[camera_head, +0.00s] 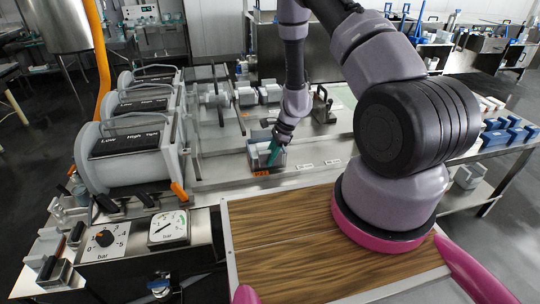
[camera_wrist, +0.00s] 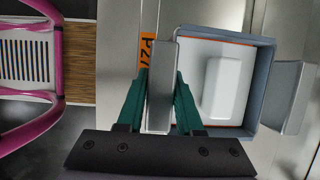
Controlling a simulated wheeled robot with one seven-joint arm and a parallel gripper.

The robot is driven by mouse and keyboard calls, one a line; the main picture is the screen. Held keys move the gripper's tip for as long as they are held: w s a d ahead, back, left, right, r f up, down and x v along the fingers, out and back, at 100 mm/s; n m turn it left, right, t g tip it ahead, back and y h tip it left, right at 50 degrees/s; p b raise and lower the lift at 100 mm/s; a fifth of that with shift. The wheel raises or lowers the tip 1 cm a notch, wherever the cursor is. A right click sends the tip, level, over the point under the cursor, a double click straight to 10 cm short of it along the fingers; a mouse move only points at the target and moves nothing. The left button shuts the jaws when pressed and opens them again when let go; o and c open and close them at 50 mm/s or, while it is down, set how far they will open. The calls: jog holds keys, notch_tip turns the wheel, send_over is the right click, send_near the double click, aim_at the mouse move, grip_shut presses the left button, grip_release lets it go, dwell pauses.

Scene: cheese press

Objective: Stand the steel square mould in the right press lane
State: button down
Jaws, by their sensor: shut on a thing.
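The square mould (camera_wrist: 268,95) fills the right of the wrist view. It has a blue-grey rim, a thin orange line inside, and a white inside with a raised white block. Flat metal tabs stick out on both sides. My gripper (camera_wrist: 160,82) has its teal fingers shut on the left tab. In the head view, the mould (camera_head: 256,158) is small and partly covered by my gripper (camera_head: 272,152). It is at the steel press bed (camera_head: 215,172); whether it touches the bed cannot be told. Which lane it is in is unclear.
An orange label (camera_wrist: 146,58) lies beside the held tab. Several press cylinders (camera_head: 245,95) stand behind the mould. Large drums (camera_head: 130,145) stand left, with dials (camera_head: 168,228) in front. A wooden board (camera_head: 285,235) lies nearer me. White labels (camera_head: 305,166) mark the bed to the right.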

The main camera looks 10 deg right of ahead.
jog(key=shift+w, duration=0.1)
jog(key=shift+c, duration=2.4)
grip_release()
jog(key=v, duration=1)
jog(key=shift+d+r, duration=0.15)
jog(key=shift+r, duration=0.2)
notch_tip(320, 180, up, 10)
jog(key=shift+r, duration=0.15)
